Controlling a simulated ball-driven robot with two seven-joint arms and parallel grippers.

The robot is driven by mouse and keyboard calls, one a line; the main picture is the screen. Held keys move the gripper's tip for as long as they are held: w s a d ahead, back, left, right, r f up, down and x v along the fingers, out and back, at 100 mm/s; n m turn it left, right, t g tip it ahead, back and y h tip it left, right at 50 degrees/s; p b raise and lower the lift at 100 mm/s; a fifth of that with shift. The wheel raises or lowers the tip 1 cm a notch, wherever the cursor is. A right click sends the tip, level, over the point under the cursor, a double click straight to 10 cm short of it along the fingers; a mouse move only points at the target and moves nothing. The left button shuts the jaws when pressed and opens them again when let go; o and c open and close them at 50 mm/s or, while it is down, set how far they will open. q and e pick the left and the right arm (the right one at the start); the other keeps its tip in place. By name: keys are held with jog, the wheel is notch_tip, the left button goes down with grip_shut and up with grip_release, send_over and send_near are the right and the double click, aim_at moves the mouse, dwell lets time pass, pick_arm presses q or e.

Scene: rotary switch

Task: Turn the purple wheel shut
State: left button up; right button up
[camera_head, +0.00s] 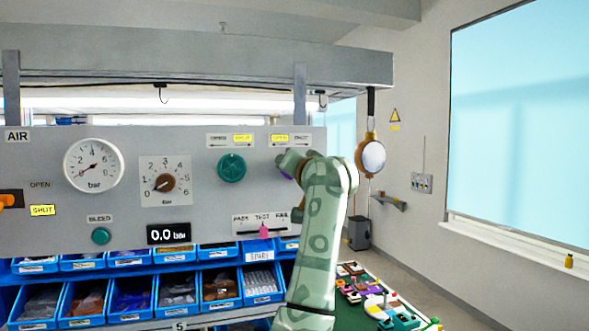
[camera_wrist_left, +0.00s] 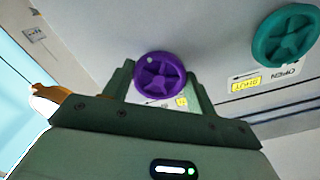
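The purple wheel (camera_wrist_left: 160,72) is on the grey panel, between the two fingers of my left gripper (camera_wrist_left: 160,80) in the left wrist view. The fingers stand close to its rim on both sides; I cannot tell whether they press on it. In the head view my left gripper (camera_head: 291,162) is at the panel's right end and hides most of the wheel; only a sliver of purple shows (camera_head: 285,174). The label above it (camera_head: 290,139) reads OPEN and SHUT, with OPEN lit yellow. My right gripper is not in view.
A green wheel (camera_head: 231,168) is left of the purple one, its label lit at SHUT. A pink lever (camera_head: 264,231) sits below on a PASS/TEST/FAIL slot. A gauge (camera_head: 94,165) and a dial (camera_head: 164,182) are further left. Blue bins (camera_head: 130,293) stand underneath. A round lamp-like object (camera_head: 371,157) hangs at right.

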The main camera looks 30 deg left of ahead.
pick_arm(q)
jog(key=shift+m, duration=0.3)
jog(key=m+b, duration=0.2)
jog(key=m, duration=1.5)
jog(key=m+b, duration=0.2)
jog(key=m, duration=1.6)
jog(key=shift+w+d+b, duration=0.1)
jog(key=shift+w+b, duration=0.1)
jog(key=shift+b, duration=0.1)
jog(key=shift+m, duration=0.3)
